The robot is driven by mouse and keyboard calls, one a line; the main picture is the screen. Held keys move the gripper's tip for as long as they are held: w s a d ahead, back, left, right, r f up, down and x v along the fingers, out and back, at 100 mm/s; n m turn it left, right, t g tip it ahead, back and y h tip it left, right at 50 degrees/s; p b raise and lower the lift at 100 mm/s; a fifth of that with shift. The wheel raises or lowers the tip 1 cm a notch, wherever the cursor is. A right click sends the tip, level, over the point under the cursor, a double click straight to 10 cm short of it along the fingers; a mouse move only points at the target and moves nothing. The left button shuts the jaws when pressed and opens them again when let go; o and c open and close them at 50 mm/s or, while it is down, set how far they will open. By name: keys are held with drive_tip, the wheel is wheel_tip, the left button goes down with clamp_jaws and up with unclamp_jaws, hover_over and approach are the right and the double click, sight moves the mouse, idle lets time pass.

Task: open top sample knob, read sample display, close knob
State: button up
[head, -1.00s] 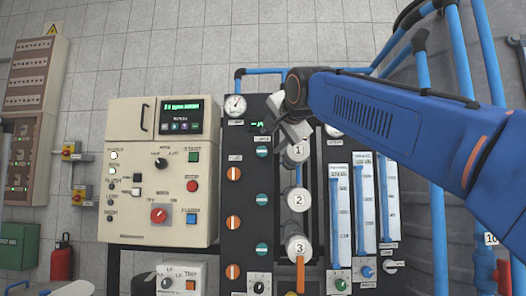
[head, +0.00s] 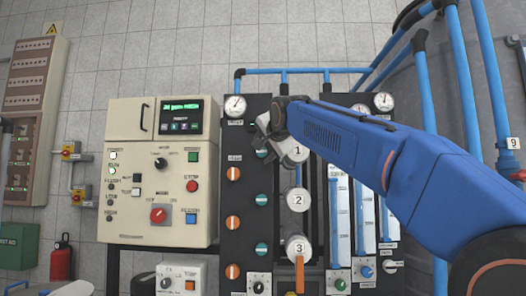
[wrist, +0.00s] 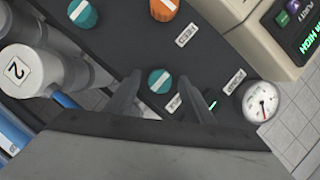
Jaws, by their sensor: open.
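The top teal sample knob (head: 262,152) is on the dark panel, partly hidden by my gripper (head: 264,132) in the head view. In the wrist view this teal knob (wrist: 160,79) shows between the two open fingers of my gripper (wrist: 160,84), its white bar slanting. I cannot tell whether the fingers touch it. A small green-lit sample display (wrist: 212,104) shows only as a sliver beside the right finger. Its reading cannot be made out, and my gripper hides it in the head view.
Orange knobs (head: 233,173) run left of the teal column, and white numbered cylinders (head: 297,200) stand to the right. A round gauge (head: 235,106) is above. A beige cabinet (head: 160,175) with a lit purity readout (head: 182,116) stands left. Blue pipes (head: 430,110) lie at right.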

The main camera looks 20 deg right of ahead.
drive_tip(key=c, duration=1)
drive_tip(key=shift+c, duration=0.2)
drive_tip(key=n+g+h, duration=0.1)
drive_tip(key=n, duration=0.2)
drive_tip(key=shift+a+r, duration=0.1)
drive_tip(key=shift+a, duration=0.05)
drive_tip(key=n+h, duration=0.1)
drive_tip(key=n+g+h, duration=0.1)
drive_tip(key=n, duration=0.1)
drive_tip(key=shift+w+a+n, duration=0.1)
drive_tip(key=shift+a+n, duration=0.05)
drive_tip(key=shift+n, duration=0.15)
drive_tip(key=n+g+h, duration=0.1)
drive_tip(key=n+h, duration=0.1)
drive_tip(key=shift+a+n+h, duration=0.15)
drive_tip(key=shift+n+h, duration=0.15)
drive_tip(key=shift+n, duration=0.1)
drive_tip(key=shift+n+h, duration=1)
drive_tip(key=shift+n, duration=0.4)
